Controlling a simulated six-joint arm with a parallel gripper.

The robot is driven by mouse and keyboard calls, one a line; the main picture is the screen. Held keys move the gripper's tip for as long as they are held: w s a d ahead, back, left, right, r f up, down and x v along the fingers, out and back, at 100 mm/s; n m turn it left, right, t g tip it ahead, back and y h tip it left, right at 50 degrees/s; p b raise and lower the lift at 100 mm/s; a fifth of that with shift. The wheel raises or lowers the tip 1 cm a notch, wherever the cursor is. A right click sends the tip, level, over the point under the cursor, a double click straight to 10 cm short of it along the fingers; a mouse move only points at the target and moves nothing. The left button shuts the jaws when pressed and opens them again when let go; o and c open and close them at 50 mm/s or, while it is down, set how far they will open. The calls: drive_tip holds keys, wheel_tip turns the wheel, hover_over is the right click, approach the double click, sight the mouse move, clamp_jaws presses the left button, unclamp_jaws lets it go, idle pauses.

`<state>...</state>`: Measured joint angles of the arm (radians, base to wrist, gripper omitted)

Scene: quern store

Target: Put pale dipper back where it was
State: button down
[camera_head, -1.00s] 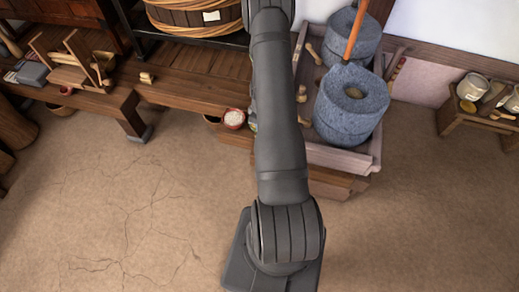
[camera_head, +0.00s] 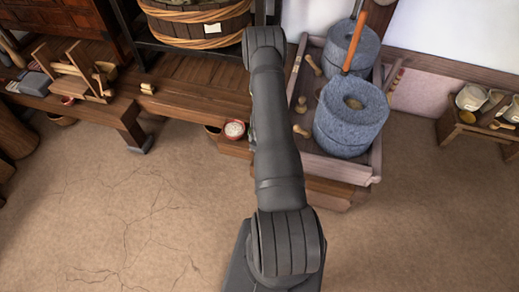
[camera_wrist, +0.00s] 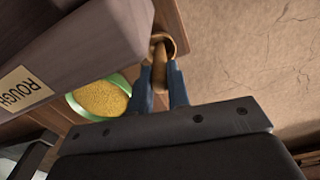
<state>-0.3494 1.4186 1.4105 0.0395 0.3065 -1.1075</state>
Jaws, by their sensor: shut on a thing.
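My gripper (camera_wrist: 161,70) shows in the wrist view with its two blue-grey fingers shut on the handle of a tan wooden dipper (camera_wrist: 162,48). The dipper's small round cup lies just beyond the fingertips, close to a brown wooden edge. I take it to be the pale dipper. In the head view my gripper and the dipper are hidden behind my arm.
In the wrist view a green bowl of yellow grain (camera_wrist: 101,98) is left of the fingers, beside a wooden block labelled ROUGH (camera_wrist: 75,45). In the head view a stone quern (camera_head: 350,118) stands in a wooden trough (camera_head: 345,168).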

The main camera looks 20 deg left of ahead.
drive_tip(key=c, duration=1.4)
unclamp_jaws()
drive_tip(key=shift+f, duration=0.1)
drive_tip(key=shift+o, duration=0.2)
wheel_tip(320, 180, up, 12)
drive_tip(key=shift+r, duration=0.2)
drive_tip(key=shift+d, duration=0.1)
wheel_tip(320, 180, down, 12)
drive_tip(key=shift+f, duration=0.2)
drive_tip(key=shift+r, duration=0.15)
